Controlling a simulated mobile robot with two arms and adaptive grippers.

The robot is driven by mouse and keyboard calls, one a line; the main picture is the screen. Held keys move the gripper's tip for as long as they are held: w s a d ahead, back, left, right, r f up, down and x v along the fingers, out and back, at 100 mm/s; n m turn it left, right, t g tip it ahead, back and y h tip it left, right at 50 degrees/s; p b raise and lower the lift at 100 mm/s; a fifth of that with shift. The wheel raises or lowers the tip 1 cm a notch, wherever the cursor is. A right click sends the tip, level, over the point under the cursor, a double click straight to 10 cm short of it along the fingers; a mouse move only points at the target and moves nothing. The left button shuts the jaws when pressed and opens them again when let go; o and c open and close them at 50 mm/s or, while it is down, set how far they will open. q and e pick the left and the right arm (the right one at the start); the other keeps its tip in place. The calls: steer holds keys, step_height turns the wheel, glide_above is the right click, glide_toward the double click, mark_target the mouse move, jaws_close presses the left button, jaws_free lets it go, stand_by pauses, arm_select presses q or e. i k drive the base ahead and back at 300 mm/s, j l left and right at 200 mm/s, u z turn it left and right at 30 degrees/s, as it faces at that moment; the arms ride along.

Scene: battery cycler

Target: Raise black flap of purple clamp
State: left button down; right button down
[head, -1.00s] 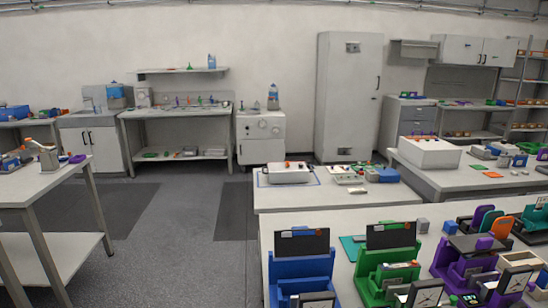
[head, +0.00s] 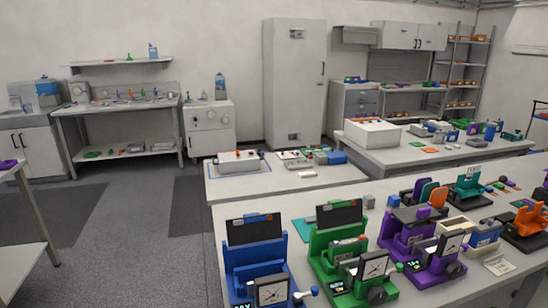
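The purple clamp (head: 393,238) stands on the right-hand bench, to the right of the green clamp. Its black flap (head: 408,215) lies about flat across the top, with a small purple block (head: 423,212) at it. A square dial gauge (head: 449,244) is at the clamp's front right, and a small lit display shows at its front. Neither of my grippers is in view.
The green clamp (head: 322,268) and blue clamp (head: 247,257) stand to the left, their black flaps upright. Right of the purple clamp are a wooden box (head: 456,228), a teal clamp (head: 470,187) and an orange clamp (head: 530,218). Open floor (head: 140,235) lies left of the bench.

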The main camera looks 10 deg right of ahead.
mark_target(411, 215)
steer(key=z, duration=1.25)
